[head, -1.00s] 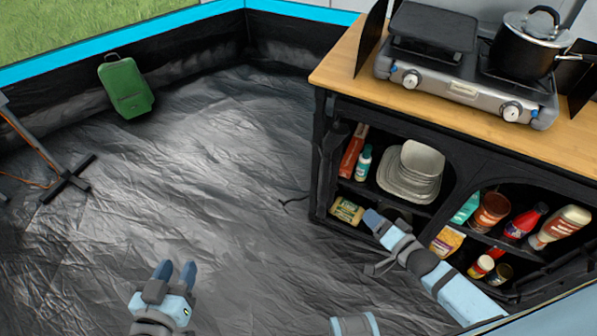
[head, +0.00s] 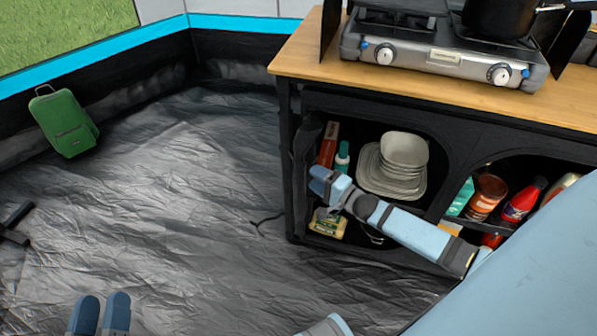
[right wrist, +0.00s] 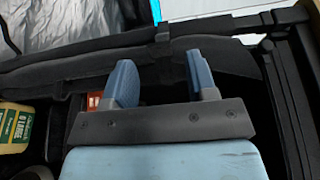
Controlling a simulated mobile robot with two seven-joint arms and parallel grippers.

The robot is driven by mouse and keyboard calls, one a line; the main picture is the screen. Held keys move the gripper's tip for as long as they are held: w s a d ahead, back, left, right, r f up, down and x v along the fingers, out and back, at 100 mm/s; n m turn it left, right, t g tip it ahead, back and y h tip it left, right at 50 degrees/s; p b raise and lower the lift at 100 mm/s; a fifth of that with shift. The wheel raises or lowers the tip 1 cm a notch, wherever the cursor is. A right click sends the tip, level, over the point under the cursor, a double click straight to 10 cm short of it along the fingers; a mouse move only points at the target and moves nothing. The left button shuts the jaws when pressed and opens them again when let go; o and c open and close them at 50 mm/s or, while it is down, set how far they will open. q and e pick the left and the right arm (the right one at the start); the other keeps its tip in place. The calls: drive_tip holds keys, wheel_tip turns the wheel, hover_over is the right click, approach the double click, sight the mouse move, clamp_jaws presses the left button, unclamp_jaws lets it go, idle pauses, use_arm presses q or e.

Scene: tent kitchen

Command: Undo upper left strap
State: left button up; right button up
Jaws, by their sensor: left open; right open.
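The black shelf unit (head: 365,111) stands at the right, with a rolled-up black door cover (head: 308,140) along its left upright. In the right wrist view this roll (right wrist: 100,67) runs across the picture. A dark strap (right wrist: 163,45) wraps it, just beyond and between my fingertips. My right gripper (head: 319,180) is open and empty at the left edge of the upper compartment; its fingers also show in the right wrist view (right wrist: 160,75). I cannot tell whether they touch the roll. My left gripper (head: 100,310) is open and empty, low over the floor.
Stacked dishes (head: 398,165), a teal-capped bottle (head: 342,158) and a red box (head: 328,145) stand inside the upper compartment. A yellow-green carton (head: 327,224) sits below. A stove (head: 440,50) is on the wooden top.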

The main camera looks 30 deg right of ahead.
sight(304, 163)
drive_tip(key=b+x, duration=0.1)
drive_tip(key=x, duration=0.5)
drive_tip(key=shift+w+a, duration=0.1)
drive_tip(key=shift+w, duration=0.2)
clamp_jaws()
